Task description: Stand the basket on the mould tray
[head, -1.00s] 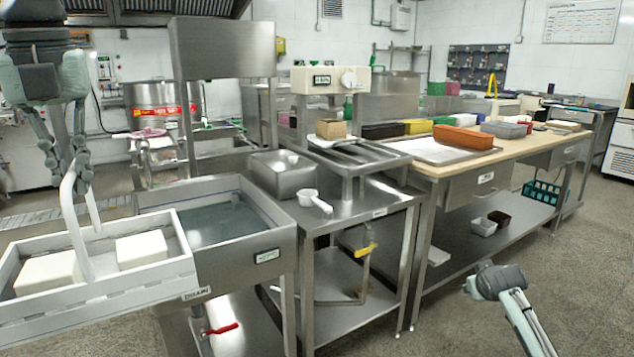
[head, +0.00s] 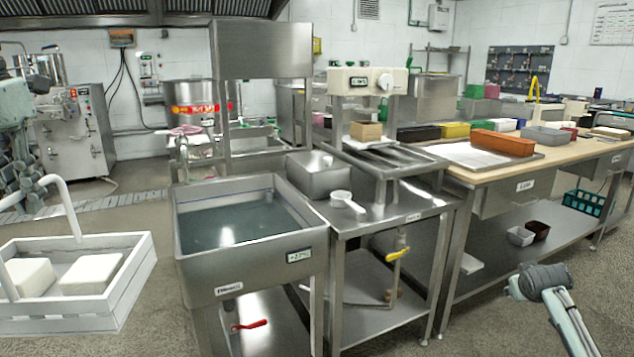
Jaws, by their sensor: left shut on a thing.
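The white slatted basket (head: 118,290) hangs at the lower left of the head view, partly cut off by the left edge. Two white blocks (head: 92,273) lie in it, and its tall arched handle (head: 68,205) rises above. My left gripper (head: 28,188) is shut on the handle, partly cut off by the edge. The basket is held in front of and left of the water-filled sink. A flat metal tray (head: 462,150) with an orange box (head: 502,143) lies on the wooden-topped bench; I cannot tell for sure that it is the mould tray. My right gripper does not show clearly.
The metal sink (head: 250,257) stands between the basket and the steel stand. The wooden-topped bench (head: 500,172) holds several boxes. Open floor lies behind the basket.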

